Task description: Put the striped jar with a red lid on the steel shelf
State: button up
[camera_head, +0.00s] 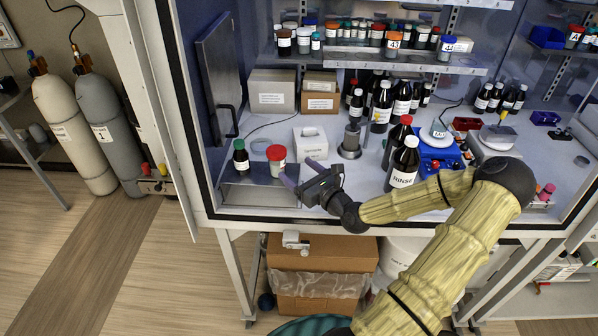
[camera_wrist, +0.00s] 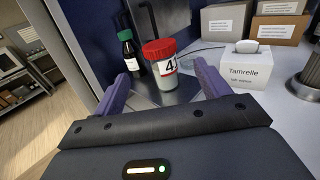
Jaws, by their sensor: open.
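A jar with a red lid (camera_head: 277,161) stands upright on a low steel platform (camera_head: 245,193) at the left front of the cabinet. In the wrist view, this jar (camera_wrist: 162,75) has a pale body and a white label with a black number starting with 4; I cannot make out stripes. My gripper (camera_head: 298,172) is open and empty, pointing at the jar. In the wrist view its purple fingers (camera_wrist: 163,88) lie either side of the jar's lower part, which appears just beyond the tips. A raised steel shelf (camera_head: 400,61) holds several small jars at the back.
A dark green-capped bottle (camera_head: 241,158) stands left of the jar. A white tissue box (camera_head: 311,143) and cardboard boxes (camera_head: 319,103) are behind. Tall dark bottles (camera_head: 403,163) stand right of my gripper.

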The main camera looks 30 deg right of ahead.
jog(key=s+a+f+n+g, duration=0.4)
jog(key=a+f+n+g, duration=0.7)
jog(key=n, duration=0.6)
jog(key=s+a+r+n+g+h, duration=0.2)
jog(key=s+a+r+n+g, duration=0.2)
jog(key=s+a+r+n, duration=0.4)
jog(key=s+r+n, duration=0.4)
jog(key=r+n, duration=0.1)
jog(key=n, duration=0.4)
jog(key=shift+s+a+h, duration=0.15)
jog(key=shift+s+h, duration=0.15)
jog(key=shift+h, duration=0.1)
